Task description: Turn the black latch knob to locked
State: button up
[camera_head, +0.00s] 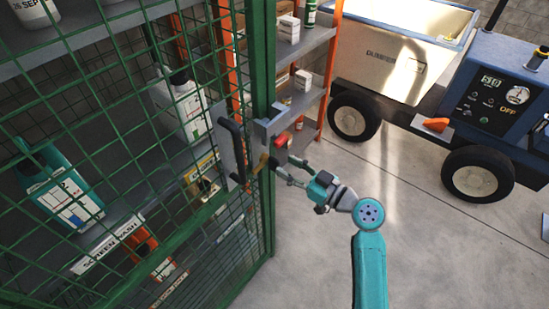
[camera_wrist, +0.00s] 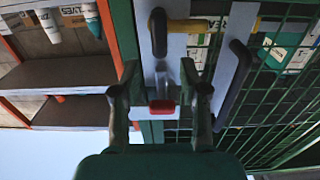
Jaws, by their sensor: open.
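The black latch knob (camera_wrist: 158,32) is a dark upright bar on a pale grey plate of the green mesh cage, in the wrist view. A yellow bar (camera_wrist: 187,26) extends from it to the right; its yellow part (camera_head: 261,164) also shows in the head view. A red block (camera_wrist: 161,107) on a grey stem lies between my fingers as seen in the wrist view. My gripper (camera_head: 281,163) is open beside the cage post, its fingertips (camera_wrist: 163,84) spread short of the knob. I cannot tell whether it touches anything. In the head view the knob is hardly distinguishable.
A long black pull handle (camera_wrist: 233,82) stands beside the latch, also in the head view (camera_head: 231,150). Green mesh (camera_head: 110,150) covers shelves of bottles. An orange-framed shelf (camera_head: 300,50) stands behind my gripper. A blue vehicle (camera_head: 500,90) is at right. Floor before it is clear.

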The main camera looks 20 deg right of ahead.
aim_at(279, 161)
jog(key=shift+x, duration=2.7)
jog(key=shift+c, duration=0.3)
grip_shut()
